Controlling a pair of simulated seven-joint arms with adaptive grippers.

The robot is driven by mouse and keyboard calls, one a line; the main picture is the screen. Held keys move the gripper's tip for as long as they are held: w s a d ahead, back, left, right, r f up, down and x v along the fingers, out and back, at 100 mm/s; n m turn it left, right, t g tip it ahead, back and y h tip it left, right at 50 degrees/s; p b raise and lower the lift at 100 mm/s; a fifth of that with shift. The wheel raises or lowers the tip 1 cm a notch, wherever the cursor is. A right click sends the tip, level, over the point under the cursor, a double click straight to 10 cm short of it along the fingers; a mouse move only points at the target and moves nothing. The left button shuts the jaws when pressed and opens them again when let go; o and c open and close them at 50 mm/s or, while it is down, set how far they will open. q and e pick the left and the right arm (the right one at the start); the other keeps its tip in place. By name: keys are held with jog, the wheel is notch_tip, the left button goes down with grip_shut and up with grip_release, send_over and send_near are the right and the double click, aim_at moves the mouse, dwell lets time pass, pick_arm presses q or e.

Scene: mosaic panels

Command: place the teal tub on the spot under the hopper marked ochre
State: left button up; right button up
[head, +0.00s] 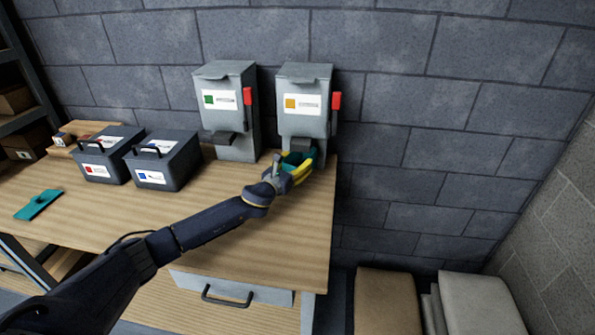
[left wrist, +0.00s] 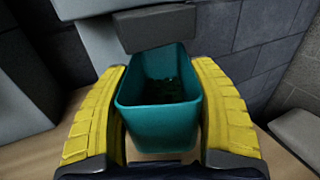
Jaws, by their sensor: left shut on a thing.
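The teal tub (left wrist: 160,127) is an open box, upright, between the yellow fingers of my left gripper (left wrist: 160,120) in the left wrist view. In the head view my left gripper (head: 298,169) is shut on the tub (head: 291,159), just in front of the ochre-marked hopper's base. The ochre-marked hopper (head: 306,120) is grey with a red lever on its right side. Its dark spout (left wrist: 152,28) shows above and behind the tub in the left wrist view. The gripper and tub hide the spot below. My right gripper is not in view.
A green-marked hopper (head: 226,130) stands to the left. Two dark lidded boxes, one red-marked (head: 104,153) and one blue-marked (head: 162,160), stand further left. A teal flat tool (head: 39,204) lies on the wooden bench (head: 110,215). The bench's right edge is close to the gripper.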

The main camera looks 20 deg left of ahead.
pick_arm(q)
jog(key=shift+f, duration=1.75)
jog(key=shift+f, duration=0.15)
jog(key=o, duration=1.3)
jog(key=v, duration=1.2)
